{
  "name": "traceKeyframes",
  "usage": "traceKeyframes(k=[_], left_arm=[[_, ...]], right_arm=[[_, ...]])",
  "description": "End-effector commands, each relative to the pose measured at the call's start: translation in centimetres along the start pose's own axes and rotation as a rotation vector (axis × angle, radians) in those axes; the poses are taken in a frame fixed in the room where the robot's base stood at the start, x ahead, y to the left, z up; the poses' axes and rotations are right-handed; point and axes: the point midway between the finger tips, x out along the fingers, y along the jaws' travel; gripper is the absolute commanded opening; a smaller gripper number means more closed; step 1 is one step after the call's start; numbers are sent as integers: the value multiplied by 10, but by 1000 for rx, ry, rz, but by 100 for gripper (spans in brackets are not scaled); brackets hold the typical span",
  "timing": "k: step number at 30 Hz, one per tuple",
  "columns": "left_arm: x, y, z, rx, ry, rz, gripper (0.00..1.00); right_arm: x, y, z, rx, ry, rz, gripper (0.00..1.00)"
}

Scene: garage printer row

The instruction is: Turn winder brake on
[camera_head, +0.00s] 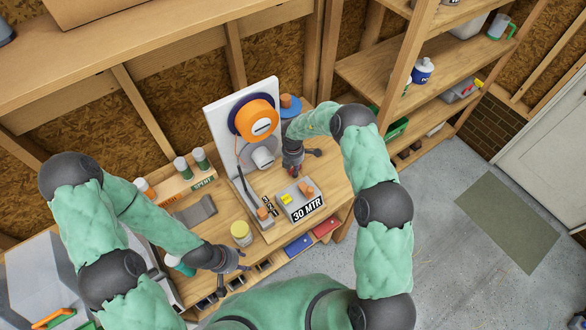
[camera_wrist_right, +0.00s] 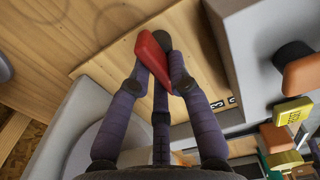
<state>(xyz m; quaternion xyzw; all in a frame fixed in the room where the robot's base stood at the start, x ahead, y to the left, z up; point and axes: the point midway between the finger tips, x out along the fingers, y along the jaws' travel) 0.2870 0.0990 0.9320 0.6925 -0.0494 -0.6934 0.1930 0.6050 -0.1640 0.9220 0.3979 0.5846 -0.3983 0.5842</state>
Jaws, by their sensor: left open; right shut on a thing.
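The winder has an upright white panel (camera_head: 222,112) with an orange spool (camera_head: 258,118) and a grey round part (camera_head: 263,156) below it. My right gripper (camera_head: 296,166) is low beside the winder, right of the grey part. In the right wrist view its fingers (camera_wrist_right: 164,72) are closed around a red lever (camera_wrist_right: 150,55), which I take to be the brake lever; the arm and fingers hide it in the head view. A grey control box (camera_head: 296,205) marked "30 MTR" stands in front, with a yellow button and orange knob. My left gripper (camera_head: 238,262) is open and empty near the bench's front edge.
A yellow-lidded jar (camera_head: 241,233) stands close to my left gripper. Several capped bottles (camera_head: 182,166) and a grey holder (camera_head: 195,211) sit left of the winder. Blue (camera_head: 298,246) and red (camera_head: 326,226) items lie on the lower ledge.

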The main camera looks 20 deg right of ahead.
Motion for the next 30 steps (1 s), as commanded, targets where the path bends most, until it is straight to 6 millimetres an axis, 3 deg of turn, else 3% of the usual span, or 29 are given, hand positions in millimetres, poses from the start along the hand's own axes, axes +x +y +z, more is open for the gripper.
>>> traceKeyframes(k=[18,19,21,30], left_arm=[[1,0,0,0,0,0,44],[1,0,0,0,0,0,44],[1,0,0,0,0,0,44],[1,0,0,0,0,0,44]], right_arm=[[-1,1,1,43,-1,2,0],[-1,1,1,43,-1,2,23],[-1,1,1,43,-1,2,42],[0,1,0,42,0,1,44]])
